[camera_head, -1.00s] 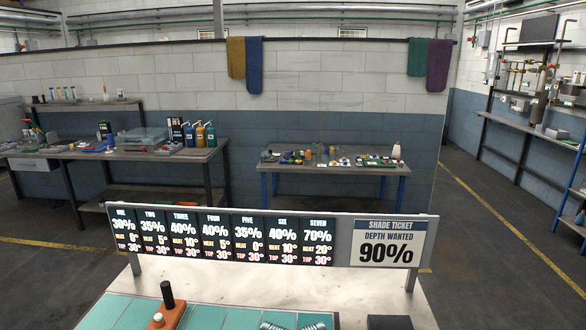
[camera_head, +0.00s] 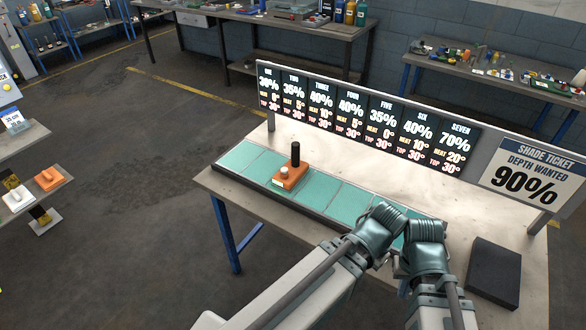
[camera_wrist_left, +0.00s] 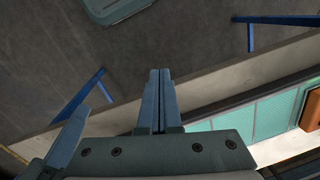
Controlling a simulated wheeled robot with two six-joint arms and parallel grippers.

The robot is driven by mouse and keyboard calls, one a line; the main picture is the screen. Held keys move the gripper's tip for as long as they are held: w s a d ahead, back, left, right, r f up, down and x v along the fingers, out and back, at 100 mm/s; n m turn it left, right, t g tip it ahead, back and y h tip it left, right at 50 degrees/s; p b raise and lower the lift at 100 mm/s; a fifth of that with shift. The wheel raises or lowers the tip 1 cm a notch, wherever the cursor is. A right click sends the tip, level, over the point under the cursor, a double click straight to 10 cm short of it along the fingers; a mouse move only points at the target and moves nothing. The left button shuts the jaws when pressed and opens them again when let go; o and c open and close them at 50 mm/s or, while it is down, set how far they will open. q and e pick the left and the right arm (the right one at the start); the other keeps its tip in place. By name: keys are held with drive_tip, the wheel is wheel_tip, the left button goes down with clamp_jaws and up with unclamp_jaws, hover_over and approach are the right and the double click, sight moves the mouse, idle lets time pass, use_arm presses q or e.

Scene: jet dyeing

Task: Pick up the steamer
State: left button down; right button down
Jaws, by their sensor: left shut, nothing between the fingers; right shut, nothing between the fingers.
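The steamer, as I take it, is an orange block with a black upright handle and a pale knob (camera_head: 290,176). It stands on the row of teal panels (camera_head: 345,203) on the table. Part of its orange side shows at the right edge of the left wrist view (camera_wrist_left: 312,110). My left gripper (camera_head: 378,228) is to the right of the steamer, apart from it. In the left wrist view its fingers (camera_wrist_left: 158,98) are together and empty. My right gripper (camera_head: 424,243) is beside the left one, further from the steamer, shut and empty.
A sign board (camera_head: 365,113) with numbered panels and a 90% shade ticket (camera_head: 527,184) stands along the table's far side. A dark flat pad (camera_head: 494,272) lies at the right. A side stand (camera_head: 35,190) is at the left. Floor between is clear.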

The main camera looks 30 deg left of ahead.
sight(299, 152)
idle(0.3)
